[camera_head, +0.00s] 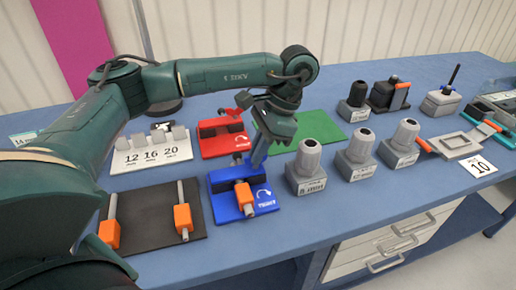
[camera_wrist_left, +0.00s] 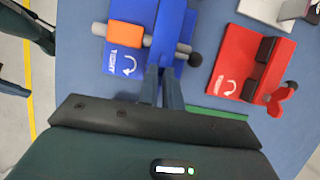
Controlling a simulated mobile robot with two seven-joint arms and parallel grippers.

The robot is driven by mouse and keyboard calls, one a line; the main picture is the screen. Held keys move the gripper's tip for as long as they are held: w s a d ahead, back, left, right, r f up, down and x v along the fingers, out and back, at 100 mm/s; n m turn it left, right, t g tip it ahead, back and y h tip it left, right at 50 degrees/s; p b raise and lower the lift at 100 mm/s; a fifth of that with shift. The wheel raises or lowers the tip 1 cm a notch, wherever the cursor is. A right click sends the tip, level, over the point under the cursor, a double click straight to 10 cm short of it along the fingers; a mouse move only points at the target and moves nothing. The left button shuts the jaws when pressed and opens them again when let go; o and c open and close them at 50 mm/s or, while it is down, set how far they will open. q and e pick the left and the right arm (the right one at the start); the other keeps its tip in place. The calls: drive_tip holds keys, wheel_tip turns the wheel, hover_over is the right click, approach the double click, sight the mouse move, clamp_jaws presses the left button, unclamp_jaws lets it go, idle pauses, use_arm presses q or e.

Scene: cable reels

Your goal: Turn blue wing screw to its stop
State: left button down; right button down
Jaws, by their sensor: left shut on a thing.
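The blue fixture (camera_head: 222,207) stands near the middle of the bench, with a curved white arrow on its plate. It also shows in the left wrist view (camera_wrist_left: 128,68). A grey rod with an orange block (camera_head: 245,197) lies across it. My left gripper (camera_head: 258,158) reaches down to the fixture's back side. In the left wrist view its fingers (camera_wrist_left: 163,82) are close together and shut on the blue wing screw (camera_wrist_left: 184,48), which they and the fixture partly hide. The wing screw's exact angle cannot be told. My right gripper is in neither view.
A red fixture (camera_head: 223,141) with a red wing screw (camera_head: 244,99) stands just behind. A green mat (camera_head: 318,127) lies to the right. Several grey holders (camera_head: 306,171) stand right of the blue fixture. A dark tray (camera_head: 148,222) with orange-blocked rods is at left.

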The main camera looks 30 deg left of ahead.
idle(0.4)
use_arm(q)
drive_tip(key=c, duration=1.6)
unclamp_jaws()
drive_tip(key=shift+o, duration=0.2)
drive_tip(key=p+v, duration=0.3)
drive_tip(key=v, duration=0.9)
drive_tip(key=shift+s+d, duration=0.1)
drive_tip(key=shift+s, duration=0.05)
